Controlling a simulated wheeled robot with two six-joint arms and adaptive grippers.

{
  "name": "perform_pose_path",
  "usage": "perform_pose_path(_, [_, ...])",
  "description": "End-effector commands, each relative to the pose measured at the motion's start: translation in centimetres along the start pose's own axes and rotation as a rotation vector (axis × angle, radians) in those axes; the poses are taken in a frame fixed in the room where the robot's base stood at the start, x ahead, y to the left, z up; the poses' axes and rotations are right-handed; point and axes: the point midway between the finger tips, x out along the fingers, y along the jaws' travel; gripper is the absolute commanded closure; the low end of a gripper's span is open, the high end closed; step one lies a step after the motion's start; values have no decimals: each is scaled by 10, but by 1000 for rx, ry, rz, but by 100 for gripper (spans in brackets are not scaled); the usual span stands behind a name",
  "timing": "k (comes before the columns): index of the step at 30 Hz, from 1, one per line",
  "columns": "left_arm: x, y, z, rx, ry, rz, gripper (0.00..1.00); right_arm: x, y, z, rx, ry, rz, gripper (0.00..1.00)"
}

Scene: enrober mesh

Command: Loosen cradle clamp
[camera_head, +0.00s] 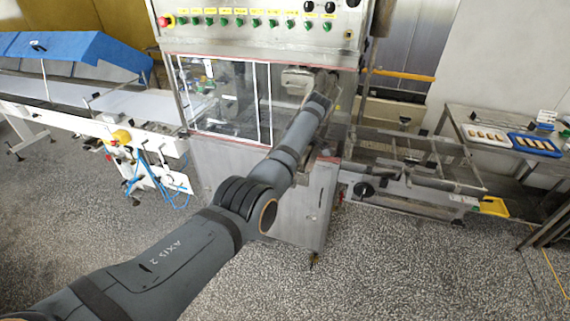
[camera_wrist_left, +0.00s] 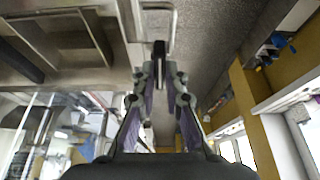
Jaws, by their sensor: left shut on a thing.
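My left arm reaches up and right across the head view to the enrober machine (camera_head: 265,30). My left gripper (camera_wrist_left: 159,75) shows in the wrist view, its two fingers closed in on a narrow dark bar (camera_wrist_left: 159,50), which looks like the cradle clamp's handle. The bar stands in front of a pale metal bracket (camera_wrist_left: 157,17). In the head view the fingers and clamp are hidden or too small to make out behind the end of my arm. My right gripper is in neither view.
A wire-mesh conveyor frame (camera_head: 415,160) sticks out right of the machine. Clear panels (camera_head: 220,100) cover its left front. A white conveyor (camera_head: 130,105) with a blue cover (camera_head: 80,45) stands left. A table at right holds a blue tray (camera_head: 535,143). The speckled floor in front is free.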

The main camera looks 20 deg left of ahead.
Motion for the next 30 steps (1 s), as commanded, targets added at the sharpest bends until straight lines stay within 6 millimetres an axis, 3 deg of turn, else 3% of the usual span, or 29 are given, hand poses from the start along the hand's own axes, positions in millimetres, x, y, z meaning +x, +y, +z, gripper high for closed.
perform_pose_path(6, [0,0,0,-1,0,1,100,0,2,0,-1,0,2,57])
perform_pose_path(7, [0,0,0,-1,0,1,88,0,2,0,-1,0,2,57])
perform_pose_path(12, [0,0,0,-1,0,2,66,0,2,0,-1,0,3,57])
perform_pose_path(22, [-4,0,0,0,0,2,66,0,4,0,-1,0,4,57])
perform_pose_path(26, [-24,1,0,0,-1,6,66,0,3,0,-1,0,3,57])
perform_pose_path(30, [-63,1,0,0,0,6,66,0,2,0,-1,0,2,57])
